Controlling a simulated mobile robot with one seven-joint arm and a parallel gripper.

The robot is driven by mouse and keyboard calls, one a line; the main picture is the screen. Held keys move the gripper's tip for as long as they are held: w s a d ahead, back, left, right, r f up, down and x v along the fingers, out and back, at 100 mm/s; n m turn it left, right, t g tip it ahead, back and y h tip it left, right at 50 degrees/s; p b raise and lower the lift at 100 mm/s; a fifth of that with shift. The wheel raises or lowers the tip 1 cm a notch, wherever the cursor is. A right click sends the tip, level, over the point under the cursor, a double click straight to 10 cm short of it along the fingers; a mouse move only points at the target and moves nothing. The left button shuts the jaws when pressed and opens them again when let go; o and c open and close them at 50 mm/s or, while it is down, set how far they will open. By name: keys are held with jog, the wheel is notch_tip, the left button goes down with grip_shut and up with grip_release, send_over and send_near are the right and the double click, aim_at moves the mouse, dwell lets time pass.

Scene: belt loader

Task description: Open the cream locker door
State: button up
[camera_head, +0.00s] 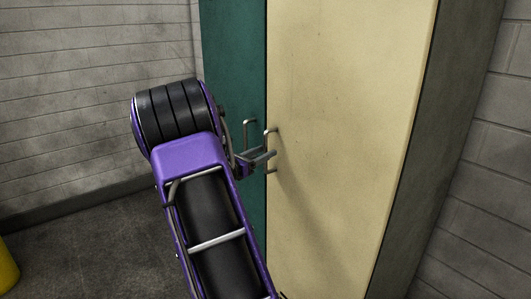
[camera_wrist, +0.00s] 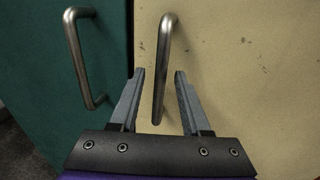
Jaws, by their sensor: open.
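The cream locker door (camera_head: 345,110) stands upright and looks shut beside a teal door. Its metal bar handle (camera_head: 270,135) is near the door's left edge. In the wrist view the cream door (camera_wrist: 250,70) fills the right side, and its handle (camera_wrist: 164,65) runs down between my two fingers. My gripper (camera_head: 265,158) is open at the handle, with one finger on each side of it in the wrist view (camera_wrist: 158,75). The fingers look apart from the bar. I cannot tell exactly how deep the handle sits between them.
The teal door (camera_head: 235,60) has its own bar handle (camera_wrist: 82,60), just left of my gripper. The grey locker side (camera_head: 435,150) is at the right. Block walls (camera_head: 90,90) stand behind. A yellow object (camera_head: 8,268) is at the lower left, and grey floor (camera_head: 90,250) is clear.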

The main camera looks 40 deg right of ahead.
jog(key=shift+d, duration=0.55)
grip_shut()
dwell(1.1)
